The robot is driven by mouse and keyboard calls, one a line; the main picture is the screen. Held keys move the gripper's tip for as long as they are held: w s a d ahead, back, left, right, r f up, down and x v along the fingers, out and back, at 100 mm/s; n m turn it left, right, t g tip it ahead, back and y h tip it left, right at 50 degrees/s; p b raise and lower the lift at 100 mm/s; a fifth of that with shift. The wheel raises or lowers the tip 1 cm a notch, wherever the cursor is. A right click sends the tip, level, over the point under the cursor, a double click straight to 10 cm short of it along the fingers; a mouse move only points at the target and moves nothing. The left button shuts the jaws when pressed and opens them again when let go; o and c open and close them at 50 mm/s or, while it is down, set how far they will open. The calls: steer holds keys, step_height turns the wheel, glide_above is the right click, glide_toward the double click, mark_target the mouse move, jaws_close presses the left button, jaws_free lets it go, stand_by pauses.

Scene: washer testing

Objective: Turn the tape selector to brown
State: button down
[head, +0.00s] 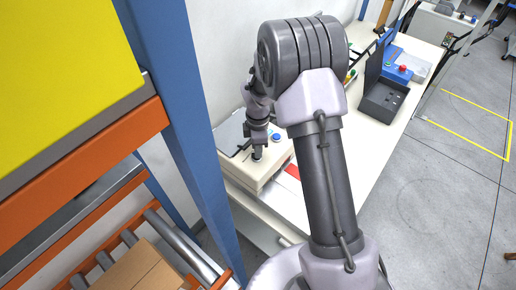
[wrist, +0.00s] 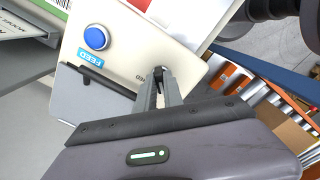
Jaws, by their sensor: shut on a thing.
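The tape machine is a cream box (head: 245,170) on the white bench in the head view. Its top also shows in the wrist view (wrist: 125,45), with a round blue button (wrist: 96,38) above a blue FEED label (wrist: 90,58). The tape selector (wrist: 161,72) is a small dark knob near the box's edge in the wrist view. My gripper (head: 257,156) points down onto the box top. In the wrist view its fingers (wrist: 158,88) are shut on the knob and hide most of it. Small dark lettering beside it is partly covered, and I cannot tell the selected colour.
An open dark case (head: 384,98) and a blue box with a red button (head: 403,68) stand farther along the bench. A blue rack post (head: 185,110) and orange beam (head: 80,163) stand close on the left.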

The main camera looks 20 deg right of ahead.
steer(key=c, duration=1.5)
jaws_free()
steer(key=shift+o, duration=0.2)
steer(key=shift+r, duration=0.15)
step_height(320, 180, up, 17)
steer(key=p, duration=0.3)
steer(key=shift+r, duration=0.1)
